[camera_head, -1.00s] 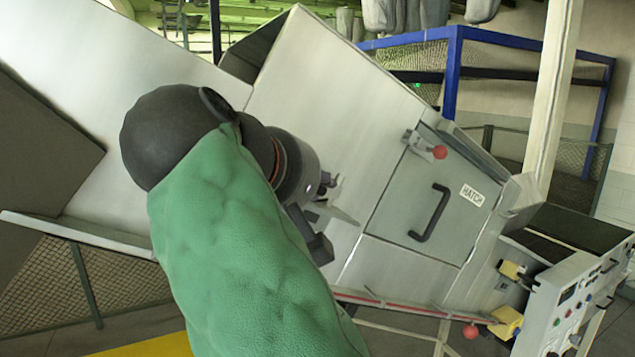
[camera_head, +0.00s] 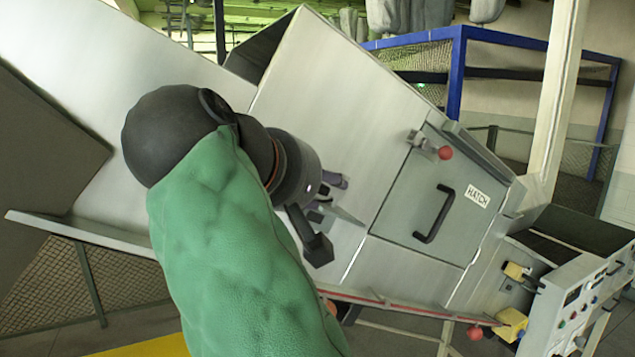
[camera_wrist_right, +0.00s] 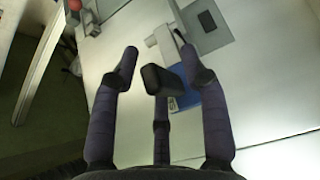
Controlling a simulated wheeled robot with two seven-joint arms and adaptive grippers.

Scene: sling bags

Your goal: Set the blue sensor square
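In the right wrist view, a blue piece (camera_wrist_right: 188,96), apparently the sensor, shows on the pale metal panel between my fingers. It is partly covered by the middle and right fingers, and its tilt cannot be told. A small grey part sits at its left edge. My right gripper (camera_wrist_right: 163,62) has its purple, dark-tipped fingers spread apart, with nothing held between them. In the head view, my right gripper (camera_head: 335,215) is in front of the slanted metal housing, left of the hatch; the blue piece cannot be made out there. My left gripper cannot be made out.
The grey hatch (camera_head: 432,200) has a black handle and a red-knobbed latch (camera_head: 445,153). A control panel (camera_head: 578,310) with yellow parts beside it stands at the lower right. A red line (camera_head: 400,304) runs along the housing's lower edge.

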